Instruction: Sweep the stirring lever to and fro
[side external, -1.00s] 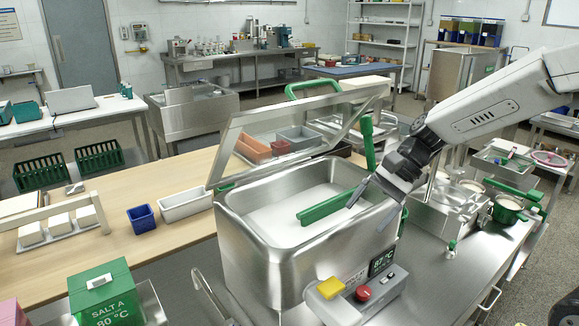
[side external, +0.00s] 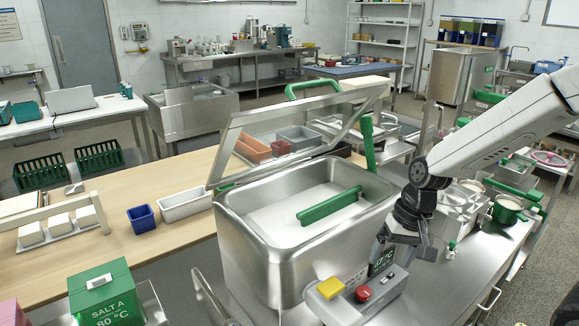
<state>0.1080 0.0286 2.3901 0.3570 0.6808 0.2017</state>
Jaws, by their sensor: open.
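A steel tank (side external: 262,238) with pale contents stands on the bench, its clear framed lid (side external: 238,146) raised. A green bar (side external: 330,206), which looks like the stirring lever, lies slantwise across the inside of the tank, its right end near the right rim. A green upright post (side external: 367,145) stands at the tank's back right corner. My gripper (side external: 380,258) is open outside the tank's right wall, pointing down just above the control box and clear of the green bar. Its fingertips are small and partly merge with the box behind them.
The control box (side external: 388,290) with a yellow button (side external: 330,288) and a red button (side external: 363,293) juts from the tank's front right. A green salt box (side external: 103,292), a blue bin (side external: 141,217) and a white tray (side external: 186,205) are at left. Pots (side external: 507,208) stand at right.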

